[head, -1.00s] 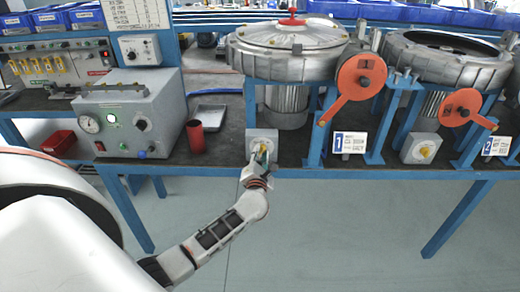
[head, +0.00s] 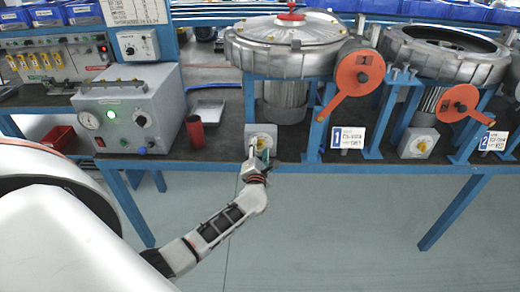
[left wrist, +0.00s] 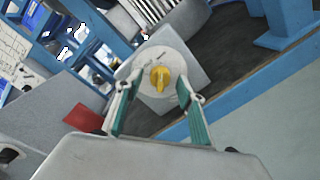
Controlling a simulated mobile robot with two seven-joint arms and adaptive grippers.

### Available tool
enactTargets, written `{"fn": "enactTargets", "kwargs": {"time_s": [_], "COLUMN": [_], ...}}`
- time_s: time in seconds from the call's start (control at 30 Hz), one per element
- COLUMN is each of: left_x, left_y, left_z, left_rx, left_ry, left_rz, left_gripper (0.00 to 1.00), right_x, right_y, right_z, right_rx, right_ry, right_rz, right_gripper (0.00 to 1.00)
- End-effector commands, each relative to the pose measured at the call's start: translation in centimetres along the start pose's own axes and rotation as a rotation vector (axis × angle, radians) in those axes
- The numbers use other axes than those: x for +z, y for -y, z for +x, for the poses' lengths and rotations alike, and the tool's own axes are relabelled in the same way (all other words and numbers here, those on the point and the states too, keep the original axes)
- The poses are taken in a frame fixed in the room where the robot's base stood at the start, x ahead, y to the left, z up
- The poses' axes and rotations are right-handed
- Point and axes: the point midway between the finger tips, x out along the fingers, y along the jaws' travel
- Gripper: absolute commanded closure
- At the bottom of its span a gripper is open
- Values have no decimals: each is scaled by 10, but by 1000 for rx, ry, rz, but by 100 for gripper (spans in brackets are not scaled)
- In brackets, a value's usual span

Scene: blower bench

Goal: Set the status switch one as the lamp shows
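Switch one is a grey box (head: 250,131) with a yellow knob (left wrist: 160,79) on a round plate, at the bench's front edge under the first blower. My left gripper (head: 257,153) is in front of it. In the left wrist view its two green-padded fingers (left wrist: 159,88) are open, one on each side of the knob, with gaps visible. I cannot tell how far the tips are from the plate. A lamp (head: 111,115) on the grey gauge box at left glows pale green. My right gripper is in neither view.
A red cup (head: 195,132) stands left of the switch. A second switch box (head: 418,143) with a yellow knob sits to the right. Orange levers (head: 355,80) and number plates (head: 347,138) stand along the bench front. The floor before the bench is clear.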

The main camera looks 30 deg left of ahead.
Motion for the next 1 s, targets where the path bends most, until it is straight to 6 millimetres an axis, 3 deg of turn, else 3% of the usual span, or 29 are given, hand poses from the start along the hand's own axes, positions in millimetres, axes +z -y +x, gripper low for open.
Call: {"fn": "enactTargets", "kwargs": {"time_s": [0.2, 0.33, 0.7, 1.0], "left_x": [0, -1, -1, 0], "left_y": [0, 1, 1, 0], "left_z": [-2, -13, -85, -118], "left_rx": [0, -2, -2, 0], "left_ry": [0, 0, -1, -1], "left_rz": [-1, -2, -2, -1], "left_gripper": [61, 61, 61, 61], "right_x": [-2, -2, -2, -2], "right_y": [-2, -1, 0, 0], "right_z": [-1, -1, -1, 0], "right_rx": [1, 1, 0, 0], "right_ry": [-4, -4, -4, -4], "right_rz": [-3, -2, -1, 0], "right_gripper": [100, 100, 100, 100]}}
